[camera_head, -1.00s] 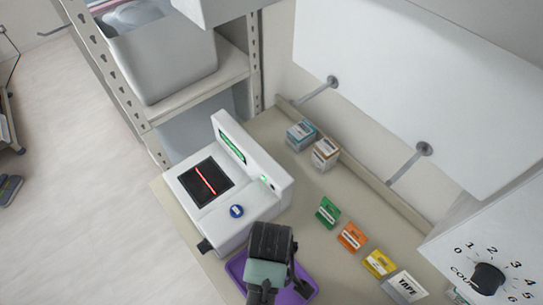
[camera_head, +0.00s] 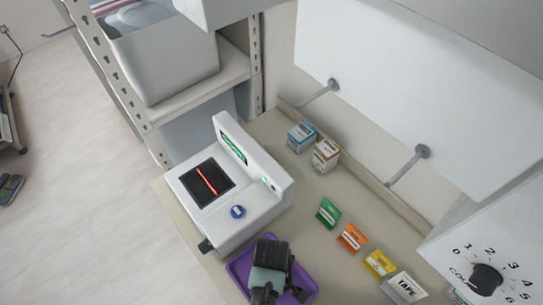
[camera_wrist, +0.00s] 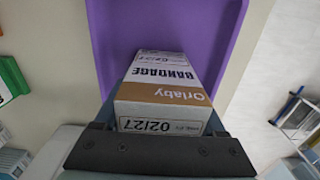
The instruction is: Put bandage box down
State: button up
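The bandage box (camera_wrist: 165,90) is white with a brown band and reads "BANDAGE", "Orlaby" and "02/27". In the wrist view it sits between the two fingers of my gripper (camera_wrist: 165,112), whose sides lie close against its near end. The purple tray (camera_wrist: 170,20) fills the view behind the box. In the head view my gripper (camera_head: 272,288) is over the purple tray (camera_head: 238,270) at the bottom centre, and it hides the box there. I cannot tell whether the box touches the tray floor.
A white scanner device (camera_head: 255,205) stands just behind and left of the tray. Green (camera_head: 328,213), orange (camera_head: 352,238) and yellow (camera_head: 379,263) packets and a TAPE packet (camera_head: 405,287) line up to the right. Two small boxes, blue (camera_head: 301,137) and brown (camera_head: 326,154), stand at the back.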

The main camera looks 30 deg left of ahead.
jog(key=o, duration=0.4)
jog(key=shift+r, duration=0.15)
notch_tip(320, 180, up, 12)
jog(key=shift+r, duration=0.1)
dwell(0.7)
